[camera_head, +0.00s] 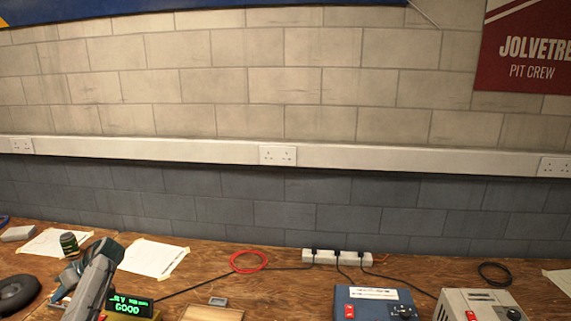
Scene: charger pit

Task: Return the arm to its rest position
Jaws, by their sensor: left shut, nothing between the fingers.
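My left arm comes up from the bottom left, with its grey and dark gripper (108,248) raised over the left part of the wooden bench (215,270). The gripper is shut and empty. It stands in front of a white paper sheet and partly hides a small device with a green lit display (130,307) that reads "GOOD" on its lower line. My right gripper is not in view.
A dark wheel (17,292) and a small can (69,243) are at the left. A red cable loop (249,262) and a power strip (337,257) lie near the wall. A blue box (375,303) and a beige box (478,304) stand at the right front.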

